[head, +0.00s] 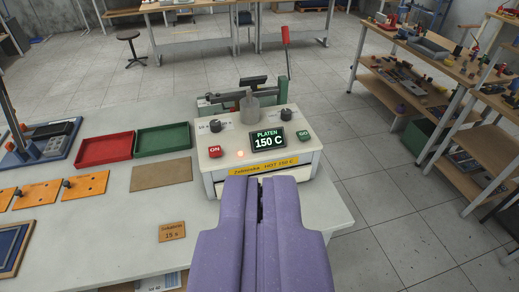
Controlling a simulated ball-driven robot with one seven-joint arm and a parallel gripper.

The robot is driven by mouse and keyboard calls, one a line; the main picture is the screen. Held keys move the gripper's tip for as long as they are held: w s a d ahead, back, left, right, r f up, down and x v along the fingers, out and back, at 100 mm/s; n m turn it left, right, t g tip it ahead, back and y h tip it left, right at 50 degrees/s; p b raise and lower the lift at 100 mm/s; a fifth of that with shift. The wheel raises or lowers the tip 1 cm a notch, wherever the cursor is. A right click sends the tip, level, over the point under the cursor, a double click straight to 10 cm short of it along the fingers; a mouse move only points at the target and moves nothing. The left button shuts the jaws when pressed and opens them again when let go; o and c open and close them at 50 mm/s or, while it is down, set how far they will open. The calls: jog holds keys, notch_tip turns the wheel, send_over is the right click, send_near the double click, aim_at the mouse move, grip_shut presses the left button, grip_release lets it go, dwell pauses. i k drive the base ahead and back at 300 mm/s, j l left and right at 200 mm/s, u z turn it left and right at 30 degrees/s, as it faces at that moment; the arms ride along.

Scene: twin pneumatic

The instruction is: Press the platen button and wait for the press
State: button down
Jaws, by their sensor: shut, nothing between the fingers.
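The press control box (226,169) stands at the right end of the white table, cream-coloured with a yellow hot-warning label (263,168) on its front. Its screen (267,140) reads PLATEN 150 C. A red ON button (215,152) is on the left of its face and a green button (304,135) on the right. A small orange lamp (240,154) glows between the red button and the screen. My gripper (260,180), purple, is shut and empty, in front of the box's lower front. It hides part of that front; contact cannot be told.
Red tray (104,151), green tray (163,138) and brown board (161,174) lie left of the box. Orange plates (84,186) lie farther left. A red-handled lever (286,50) rises behind the box. Shelves (420,97) stand right across open floor.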

aim_at(303, 135)
jog(key=i+l, duration=0.2)
jog(key=i, duration=0.35)
jog(key=i+l+z, duration=0.1)
jog(key=i, duration=0.45)
jog(key=l, duration=0.1)
